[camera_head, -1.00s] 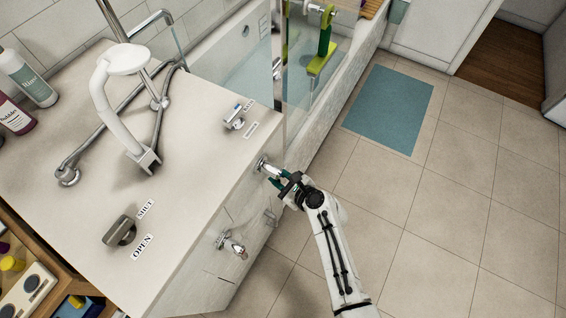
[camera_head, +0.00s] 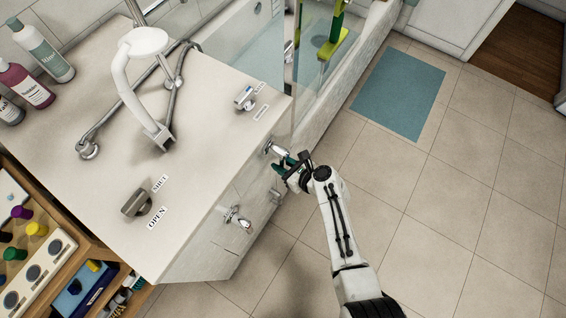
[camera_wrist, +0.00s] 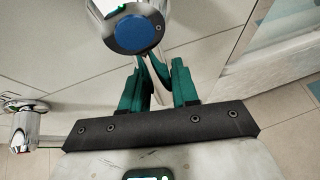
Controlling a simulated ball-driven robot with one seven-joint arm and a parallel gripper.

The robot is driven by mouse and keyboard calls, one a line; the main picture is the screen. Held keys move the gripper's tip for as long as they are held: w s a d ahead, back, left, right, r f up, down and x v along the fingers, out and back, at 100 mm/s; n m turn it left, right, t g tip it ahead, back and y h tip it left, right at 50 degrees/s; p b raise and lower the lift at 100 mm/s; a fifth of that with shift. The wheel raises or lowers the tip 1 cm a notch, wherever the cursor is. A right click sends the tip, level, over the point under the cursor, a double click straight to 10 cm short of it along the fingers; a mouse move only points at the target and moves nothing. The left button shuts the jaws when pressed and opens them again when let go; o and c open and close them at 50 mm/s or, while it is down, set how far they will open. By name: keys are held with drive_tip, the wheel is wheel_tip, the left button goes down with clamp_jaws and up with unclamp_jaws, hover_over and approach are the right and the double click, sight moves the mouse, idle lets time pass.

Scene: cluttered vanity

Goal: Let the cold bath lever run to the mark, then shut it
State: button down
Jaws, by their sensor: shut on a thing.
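A chrome lever (camera_head: 275,151) with a blue round cap (camera_wrist: 135,34) sticks out from the front face of the vanity, near its right corner. My gripper (camera_head: 284,166) has its green fingers closed around the lever's chrome handle (camera_wrist: 155,77); in the wrist view the handle runs down between both fingers. The white-walled bath (camera_head: 320,117) lies behind the vanity, partly behind a glass screen (camera_head: 312,75). The water level and any mark in the bath cannot be made out in these views.
A second chrome tap (camera_head: 238,221) sits lower left on the same face; it shows in the wrist view (camera_wrist: 22,124). The counter (camera_head: 190,130) holds a knob (camera_head: 136,203) labelled SHUT and OPEN, and another knob (camera_head: 244,97). Tiled floor with a blue mat (camera_head: 400,95) is open at right.

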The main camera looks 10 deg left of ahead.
drive_tip(key=c, duration=0.9)
unclamp_jaws()
drive_tip(key=shift+a, duration=0.1)
drive_tip(key=shift+c, duration=0.2)
drive_tip(key=p+v, duration=0.2)
drive_tip(key=v, duration=0.9)
drive_tip(key=shift+p, duration=0.35)
drive_tip(key=shift+f, duration=0.1)
drive_tip(key=s+d+r+n+g+h+b, duration=0.1)
drive_tip(key=s+d+r+n+h, duration=0.2)
drive_tip(key=s+d+n, duration=0.4)
drive_tip(key=s+d+r+n+g+h+b, duration=0.1)
drive_tip(key=s+d+r+n+g+h, duration=0.1)
drive_tip(key=s+d+n, duration=0.6)
drive_tip(key=s+d+r+n+g+h, duration=0.2)
drive_tip(key=s+d+r+n+h, duration=0.3)
drive_tip(key=s+d+n, duration=0.3)
drive_tip(key=d, duration=0.4)
drive_tip(key=shift+d+n+h+b, duration=0.25)
drive_tip(key=shift+n+h+b, duration=0.05)
drive_tip(key=shift+h+b, duration=0.1)
